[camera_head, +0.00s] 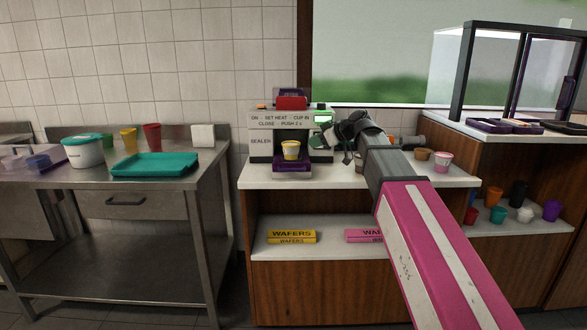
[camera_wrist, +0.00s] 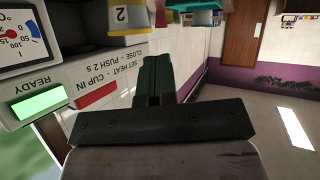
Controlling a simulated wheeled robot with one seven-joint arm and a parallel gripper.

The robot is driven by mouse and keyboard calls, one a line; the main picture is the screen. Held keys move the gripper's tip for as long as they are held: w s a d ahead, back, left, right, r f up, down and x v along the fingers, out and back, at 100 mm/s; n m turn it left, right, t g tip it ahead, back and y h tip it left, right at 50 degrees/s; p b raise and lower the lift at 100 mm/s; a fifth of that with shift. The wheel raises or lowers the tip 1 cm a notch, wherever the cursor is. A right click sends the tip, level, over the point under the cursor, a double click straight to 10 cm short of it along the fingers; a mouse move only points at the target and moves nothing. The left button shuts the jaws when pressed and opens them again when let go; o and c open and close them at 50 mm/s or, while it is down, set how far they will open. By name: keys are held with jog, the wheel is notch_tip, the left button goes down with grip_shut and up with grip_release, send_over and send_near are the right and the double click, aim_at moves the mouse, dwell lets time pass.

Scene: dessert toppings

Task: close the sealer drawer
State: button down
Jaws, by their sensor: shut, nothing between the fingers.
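The sealer (camera_head: 262,142) is a grey box with printed labels on the left of the wooden counter. Its purple drawer (camera_head: 292,166) sticks out at the front, with a yellow-and-white cup (camera_head: 291,150) standing upright on it. My gripper (camera_head: 318,142) is just right of the cup, beside the sealer's front. In the wrist view my gripper's dark green fingers (camera_wrist: 153,78) are together and empty. That view shows the sealer's label panel (camera_wrist: 110,75) on the left and the yellow cup (camera_wrist: 128,18) at the top. Whether the fingers touch the drawer cannot be told.
The sealer's green ready light (camera_wrist: 40,104) is lit. A pink cup (camera_head: 442,161) and a brown cup (camera_head: 424,154) stand right of my arm. Wafer boxes (camera_head: 291,236) lie on the shelf below. A steel table (camera_head: 90,180) with a teal tray (camera_head: 155,165) is at left.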

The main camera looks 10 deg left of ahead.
aim_at(293, 166)
jog(key=s+a+r+n+h, duration=0.1)
jog(key=s+n+h, duration=0.35)
jog(key=s, duration=0.75)
jog(key=shift+w+a+f+m+t+h, duration=0.2)
jog(key=shift+w+a+f+h, duration=0.2)
jog(key=shift+w+a+f, duration=0.8)
jog(key=shift+w+a+f+m+t+h, duration=0.1)
jog(key=shift+w+a+f+m+h, duration=0.4)
jog(key=shift+f, duration=1.15)
jog(key=shift+w+a+f+n+t+h, duration=0.1)
jog(key=shift+w+a+f+h, duration=0.15)
jog(key=shift+w+a+f, duration=0.9)
jog(key=shift+w+d+f, duration=0.15)
jog(key=shift+w+f, duration=0.05)
jog(key=shift+f, duration=0.05)
jog(key=w+a, duration=0.1)
jog(key=w, duration=0.4)
jog(key=w+a, duration=0.1)
jog(key=w, duration=0.5)
jog(key=w+a, duration=0.2)
jog(key=w, duration=0.3)
jog(key=shift+w, duration=0.4)
